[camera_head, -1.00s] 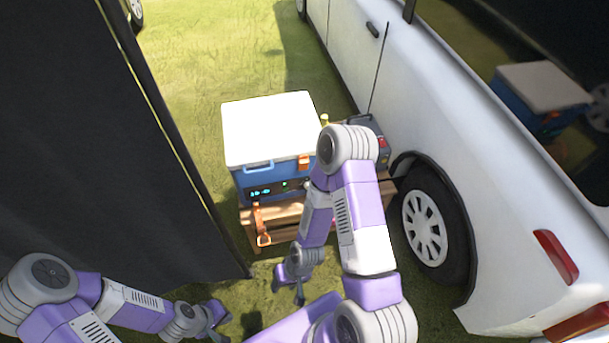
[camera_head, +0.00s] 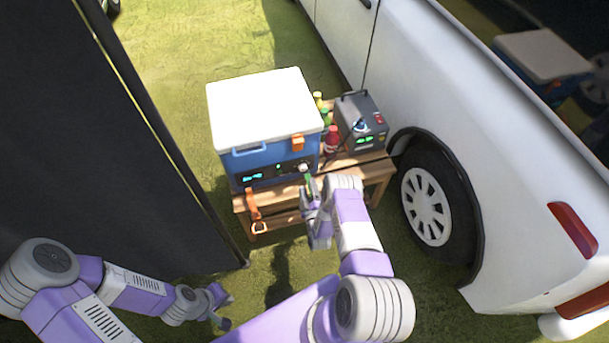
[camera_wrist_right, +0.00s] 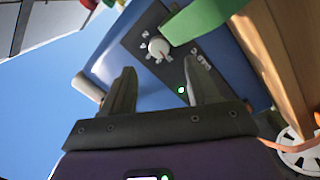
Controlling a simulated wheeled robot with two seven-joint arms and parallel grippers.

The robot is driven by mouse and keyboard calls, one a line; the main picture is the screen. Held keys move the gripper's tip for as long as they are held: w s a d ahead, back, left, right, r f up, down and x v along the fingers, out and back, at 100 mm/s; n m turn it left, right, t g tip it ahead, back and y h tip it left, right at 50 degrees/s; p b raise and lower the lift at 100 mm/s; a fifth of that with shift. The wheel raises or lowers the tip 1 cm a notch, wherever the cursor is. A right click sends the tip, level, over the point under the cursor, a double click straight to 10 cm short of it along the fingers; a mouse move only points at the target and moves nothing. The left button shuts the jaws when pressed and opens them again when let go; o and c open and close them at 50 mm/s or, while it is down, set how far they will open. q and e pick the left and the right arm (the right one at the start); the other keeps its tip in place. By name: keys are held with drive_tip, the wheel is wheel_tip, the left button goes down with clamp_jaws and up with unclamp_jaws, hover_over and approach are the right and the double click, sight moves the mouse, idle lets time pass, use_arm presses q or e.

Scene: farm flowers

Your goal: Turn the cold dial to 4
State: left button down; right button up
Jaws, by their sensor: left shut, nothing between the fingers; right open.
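The cold dial is a small white knob on the dark front panel of a blue cooler with a white lid (camera_head: 262,105). In the right wrist view the dial (camera_wrist_right: 158,48) shows printed marks around it; its exact setting is too small to read surely. My right gripper (camera_wrist_right: 158,68) is open, its two fingers pointing at the panel with the dial just beyond the fingertips, nothing between them. In the head view my right gripper (camera_head: 309,190) is in front of the cooler's right front corner. My left gripper (camera_head: 222,306) is shut and empty, low at the left, away from the cooler.
The cooler stands on a wooden table (camera_head: 345,164) beside a grey power box (camera_head: 362,120) and several bottles. A green piece (camera_wrist_right: 205,20) is near the dial. A leather strap (camera_head: 256,212) hangs in front. A white car (camera_head: 480,150) is right, a dark panel (camera_head: 80,150) left.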

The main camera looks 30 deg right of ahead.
sight(304, 169)
drive_tip(key=b+x, duration=0.2)
drive_tip(key=x, duration=0.4)
drive_tip(key=shift+w+d+b, duration=0.25)
drive_tip(key=shift+w+b, duration=0.05)
drive_tip(key=shift+w, duration=0.3)
drive_tip(key=shift+r, duration=0.1)
drive_tip(key=c, duration=1)
drive_tip(key=shift+c, duration=0.2)
